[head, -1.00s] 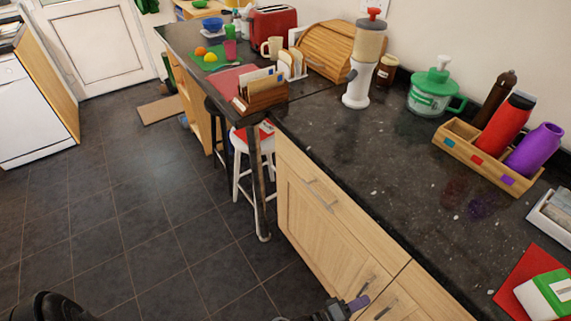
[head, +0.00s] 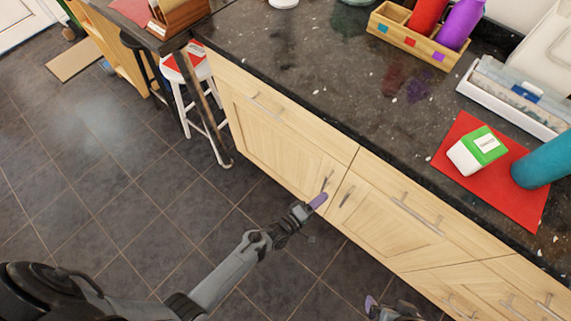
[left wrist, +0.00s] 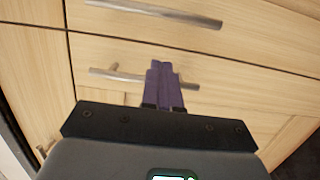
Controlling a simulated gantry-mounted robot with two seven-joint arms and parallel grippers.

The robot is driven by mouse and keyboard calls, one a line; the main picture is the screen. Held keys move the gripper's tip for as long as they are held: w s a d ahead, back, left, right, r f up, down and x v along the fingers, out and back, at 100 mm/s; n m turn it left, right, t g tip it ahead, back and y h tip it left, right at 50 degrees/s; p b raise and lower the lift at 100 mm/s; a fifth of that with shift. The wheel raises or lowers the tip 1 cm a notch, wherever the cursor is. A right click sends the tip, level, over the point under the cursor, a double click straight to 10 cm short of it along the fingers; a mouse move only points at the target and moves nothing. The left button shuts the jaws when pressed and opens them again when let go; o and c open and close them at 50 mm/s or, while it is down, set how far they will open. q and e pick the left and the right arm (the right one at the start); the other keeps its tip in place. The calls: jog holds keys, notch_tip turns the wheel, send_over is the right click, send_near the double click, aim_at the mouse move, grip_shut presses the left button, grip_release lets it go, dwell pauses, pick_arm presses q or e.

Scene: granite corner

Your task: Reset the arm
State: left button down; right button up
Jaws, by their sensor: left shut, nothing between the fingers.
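My left gripper (head: 318,201) is in front of the light wood cabinet doors, near two bar handles (head: 326,182). Its purple fingers also show in the left wrist view (left wrist: 165,85), pressed together with nothing between them. There they overlap one metal handle (left wrist: 115,75) in the picture; I cannot tell whether they touch it. A second handle (left wrist: 155,12) lies above. My left arm stretches from the lower left over the floor. My right gripper (head: 371,303) only peeks in at the bottom edge; its finger state is unclear.
The dark granite counter (head: 310,75) holds a wooden box (head: 400,38) with bottles, a white tray (head: 490,95), a red mat (head: 520,200) with a green-white carton (head: 477,150), and a teal cylinder (head: 543,160). A white stool (head: 190,75) stands left. The tiled floor (head: 110,175) is open.

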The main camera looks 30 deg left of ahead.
pick_arm(q)
jog(key=p+v, duration=0.1)
jog(key=v, duration=1.1)
jog(key=s+a+r+m+g+y, duration=0.1)
jog(key=a+r+m+g+y, duration=0.1)
jog(key=a+r+m+g, duration=0.35)
jog(key=s+a+r+m+g+y, duration=0.1)
jog(key=a+r+m+g+y, duration=0.15)
jog(key=r+m, duration=0.45)
jog(key=s+a+r+m+g+y, duration=0.25)
jog(key=s+g, duration=0.25)
jog(key=s, duration=0.4)
notch_tip(320, 180, up, 31)
jog(key=p, duration=3)
jog(key=shift+a+f+m, duration=0.25)
jog(key=shift+a+m, duration=0.05)
jog(key=shift+a, duration=0.1)
